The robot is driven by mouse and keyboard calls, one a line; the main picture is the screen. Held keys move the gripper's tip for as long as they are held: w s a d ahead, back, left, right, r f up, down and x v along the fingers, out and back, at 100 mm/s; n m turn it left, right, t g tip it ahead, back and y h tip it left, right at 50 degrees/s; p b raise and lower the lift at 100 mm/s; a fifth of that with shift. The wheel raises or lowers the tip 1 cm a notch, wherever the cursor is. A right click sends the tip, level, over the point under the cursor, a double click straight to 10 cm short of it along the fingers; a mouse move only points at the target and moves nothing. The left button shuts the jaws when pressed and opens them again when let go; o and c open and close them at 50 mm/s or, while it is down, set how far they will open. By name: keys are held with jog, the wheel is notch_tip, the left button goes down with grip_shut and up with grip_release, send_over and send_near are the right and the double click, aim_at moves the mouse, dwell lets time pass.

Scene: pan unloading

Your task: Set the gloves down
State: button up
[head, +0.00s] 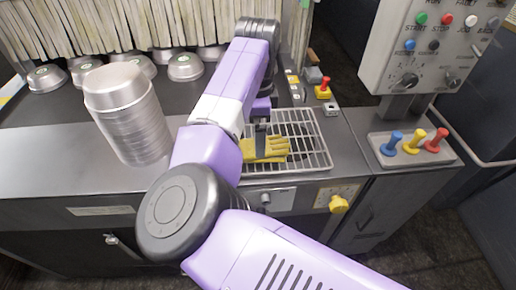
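The yellow gloves (268,150) show in the head view, at the left part of a wire rack (318,153) on the metal counter. My gripper (260,134) points down at the gloves from above, and its dark finger meets or overlaps their upper edge. My own arm hides the left end of the gloves and most of the gripper. I cannot tell whether the fingers are closed on the gloves, or whether the gloves rest on the rack or hang just above it.
A tall stack of metal pans (127,115) stands left of my arm. Several small metal bowls (185,67) sit along the back. A control panel (432,50) rises at the right, above a tray (412,150) with blue, yellow and red knobs. The rack's right part is clear.

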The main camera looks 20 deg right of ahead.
notch_tip(320, 180, down, 5)
jog(key=shift+w+a+r+p, duration=0.1)
jog(key=shift+w+a+p, duration=0.05)
jog(key=shift+p, duration=0.45)
jog(key=c, duration=1.6)
jog(key=shift+o, duration=0.2)
